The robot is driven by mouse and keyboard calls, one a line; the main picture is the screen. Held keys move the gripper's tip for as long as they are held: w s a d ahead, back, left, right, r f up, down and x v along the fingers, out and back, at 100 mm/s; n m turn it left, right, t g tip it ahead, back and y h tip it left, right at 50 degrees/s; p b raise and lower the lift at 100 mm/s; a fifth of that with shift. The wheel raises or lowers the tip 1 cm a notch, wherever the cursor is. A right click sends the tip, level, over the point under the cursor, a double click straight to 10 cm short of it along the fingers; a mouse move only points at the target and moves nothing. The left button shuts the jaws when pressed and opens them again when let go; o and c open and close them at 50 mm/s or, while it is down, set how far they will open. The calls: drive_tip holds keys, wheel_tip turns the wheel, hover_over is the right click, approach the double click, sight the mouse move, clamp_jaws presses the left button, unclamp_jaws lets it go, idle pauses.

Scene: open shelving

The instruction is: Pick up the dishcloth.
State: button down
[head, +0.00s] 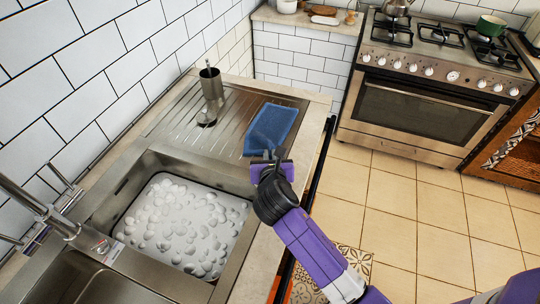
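The blue dishcloth (271,128) lies flat on the right part of the steel draining board (186,125), near the counter's right edge. My gripper (270,158) is at the cloth's near edge, with its fingers over or against it. The gripper body hides the cloth's near end. The fingertips are too small to tell whether they are apart or closed, or whether they touch the cloth.
A sink basin full of suds (185,225) is left of my arm. A metal cup (211,84) stands on the draining board at the back left. A tap (45,212) is at the left. A stove (430,85) stands across the tiled floor (390,215).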

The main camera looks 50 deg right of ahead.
drive_tip(key=shift+s+f, duration=0.15)
drive_tip(key=shift+f, duration=0.15)
wheel_tip(320, 180, up, 12)
drive_tip(key=p, duration=1)
drive_tip(key=shift+r, duration=0.25)
wheel_tip(320, 180, up, 18)
